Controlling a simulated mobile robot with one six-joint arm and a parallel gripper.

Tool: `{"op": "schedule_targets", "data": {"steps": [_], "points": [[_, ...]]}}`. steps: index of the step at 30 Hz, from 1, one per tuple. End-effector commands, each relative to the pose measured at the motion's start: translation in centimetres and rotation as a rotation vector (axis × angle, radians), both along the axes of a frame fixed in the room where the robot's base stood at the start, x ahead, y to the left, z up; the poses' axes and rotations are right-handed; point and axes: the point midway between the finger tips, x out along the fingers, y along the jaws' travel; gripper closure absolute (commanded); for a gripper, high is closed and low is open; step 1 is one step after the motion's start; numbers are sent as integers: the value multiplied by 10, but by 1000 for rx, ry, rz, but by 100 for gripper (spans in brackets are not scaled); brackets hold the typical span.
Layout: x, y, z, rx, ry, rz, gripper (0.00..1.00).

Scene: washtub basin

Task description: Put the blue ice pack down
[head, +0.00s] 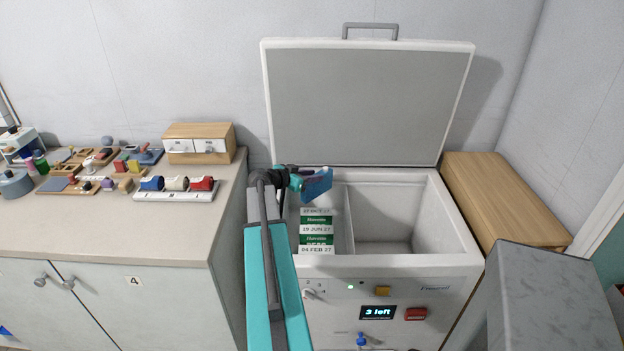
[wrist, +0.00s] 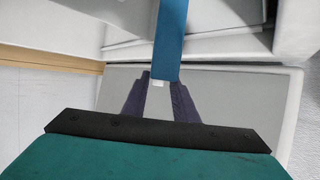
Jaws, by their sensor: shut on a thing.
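My gripper (head: 296,180) is shut on the blue ice pack (head: 317,184), a thin flat block, and holds it over the left part of the open white chest freezer (head: 460,240). In the wrist view the ice pack (wrist: 171,38) is held edge-on between the dark fingers (wrist: 159,98). Below the pack, the narrow left compartment holds a row of green and white dated boxes (head: 317,230). The wider right compartment (head: 388,215) looks empty; part of its floor is hidden. A thin divider (head: 349,225) separates the two.
The freezer lid (head: 368,100) stands open behind. The front panel display (head: 378,312) reads "3 left". A counter (head: 110,225) with stamps, trays and a small drawer box (head: 199,144) stands at left. A wooden box (head: 505,200) and a grey block (head: 550,295) stand at right.

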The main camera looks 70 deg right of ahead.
Motion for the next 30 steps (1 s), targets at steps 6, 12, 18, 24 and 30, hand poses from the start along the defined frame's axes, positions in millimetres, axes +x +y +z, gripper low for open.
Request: {"op": "schedule_targets", "data": {"steps": [6,12,18,24,30], "points": [[0,0,-15,-1,1,0,100],[0,0,-18,-1,2,0,100],[0,0,-18,-2,1,0,100],[0,0,-21,-2,1,0,100],[0,0,-22,-1,0,0,69]]}}
